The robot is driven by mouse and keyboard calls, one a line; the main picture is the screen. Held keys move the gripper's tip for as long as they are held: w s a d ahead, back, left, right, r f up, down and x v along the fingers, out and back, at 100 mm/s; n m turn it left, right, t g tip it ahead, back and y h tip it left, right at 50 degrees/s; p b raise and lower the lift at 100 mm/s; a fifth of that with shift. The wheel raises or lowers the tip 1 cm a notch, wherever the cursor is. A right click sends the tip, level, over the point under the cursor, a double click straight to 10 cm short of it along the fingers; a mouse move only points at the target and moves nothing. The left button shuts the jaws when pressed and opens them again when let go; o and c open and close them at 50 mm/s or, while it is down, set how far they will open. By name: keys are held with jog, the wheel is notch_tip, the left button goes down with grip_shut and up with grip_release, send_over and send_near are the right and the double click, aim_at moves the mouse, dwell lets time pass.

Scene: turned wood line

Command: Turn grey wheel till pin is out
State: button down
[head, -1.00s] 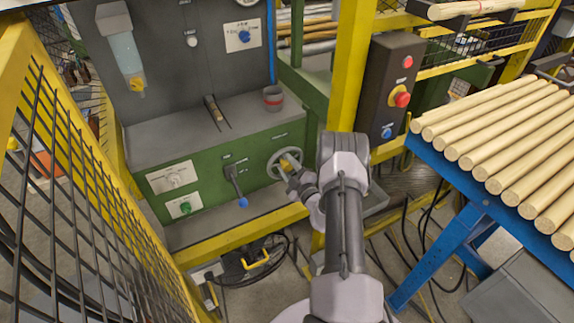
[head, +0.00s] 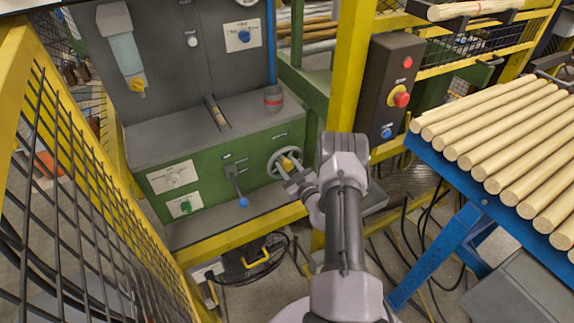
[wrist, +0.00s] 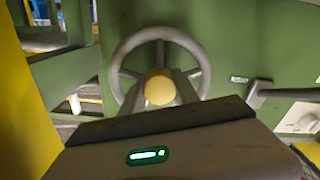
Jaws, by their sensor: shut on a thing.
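The grey wheel (head: 272,167) is a spoked handwheel with a yellow hub (head: 287,164) on the machine's green front. It also shows face-on in the wrist view (wrist: 122,55). My gripper (head: 291,170) reaches it from the lower right. In the wrist view, my gripper's fingers (wrist: 160,92) are shut around the yellow hub (wrist: 159,88), at the wheel's middle. Above the wheel, a grey round part with a red band (head: 273,99) stands on the bed, with a grey top showing. I cannot tell for sure whether that top is the pin.
A lever with a blue knob (head: 236,185) is left of the wheel. A thin brownish rod (head: 215,110) lies in a slot on the bed. A yellow post (head: 347,65) and a button box (head: 390,85) stand right. Wooden rods (head: 510,135) lie on a blue-framed table. Yellow mesh fencing closes the left.

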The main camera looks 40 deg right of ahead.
dwell(0.4)
jog(key=c, duration=0.9)
grip_release()
jog(key=shift+s, duration=0.1)
jog(key=p+v, duration=0.3)
jog(key=v, duration=1.4)
jog(key=shift+s+p, duration=0.15)
jog(key=shift+p, duration=0.15)
